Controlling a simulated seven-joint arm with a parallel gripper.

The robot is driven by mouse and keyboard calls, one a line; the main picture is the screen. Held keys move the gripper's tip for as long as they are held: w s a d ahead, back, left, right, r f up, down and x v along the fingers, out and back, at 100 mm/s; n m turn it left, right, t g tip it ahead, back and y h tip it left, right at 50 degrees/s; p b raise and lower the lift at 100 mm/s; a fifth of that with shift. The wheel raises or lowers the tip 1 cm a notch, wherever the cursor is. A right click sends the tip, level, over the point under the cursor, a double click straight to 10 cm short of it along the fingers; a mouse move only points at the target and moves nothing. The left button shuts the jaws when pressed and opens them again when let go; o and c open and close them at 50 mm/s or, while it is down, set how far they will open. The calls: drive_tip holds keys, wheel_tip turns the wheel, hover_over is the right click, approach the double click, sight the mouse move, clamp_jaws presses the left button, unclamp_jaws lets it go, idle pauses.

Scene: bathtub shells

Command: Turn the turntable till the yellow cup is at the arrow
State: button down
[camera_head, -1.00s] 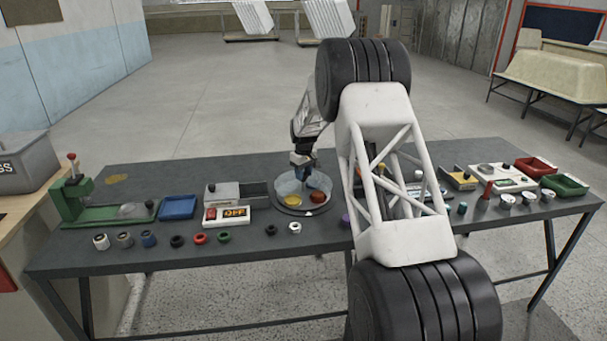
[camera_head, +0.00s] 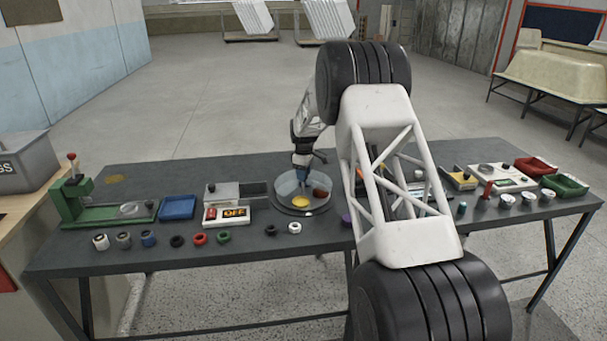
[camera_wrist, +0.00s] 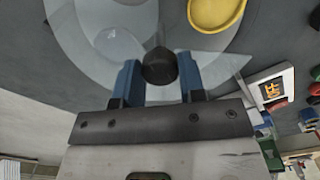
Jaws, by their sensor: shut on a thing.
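The turntable (camera_head: 286,186) is a round disc with clear parts on a dark base, near the middle of the bench. The yellow cup (camera_head: 300,203) is at its near edge, and a red-brown cup (camera_head: 320,193) is at its right. In the wrist view the yellow cup (camera_wrist: 216,12) is cut off by the top edge. My gripper (camera_head: 303,164) points down at the disc's far side. In the wrist view its blue fingers (camera_wrist: 159,82) are on either side of a round dark knob (camera_wrist: 160,66), shut on it. I cannot make out the arrow.
A box with an orange display (camera_head: 235,212) stands just left of the turntable. A white ring (camera_head: 295,227) and several coloured rings lie along the near edge. A blue tray (camera_head: 178,207) is further left. My arm hides the bench right of the turntable.

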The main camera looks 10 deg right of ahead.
drive_tip(key=shift+r+n, duration=0.1)
drive_tip(key=shift+n, duration=1.6)
drive_tip(key=c, duration=0.7)
unclamp_jaws()
drive_tip(key=shift+r, duration=3.85)
drive_tip(key=shift+s+r, duration=0.1)
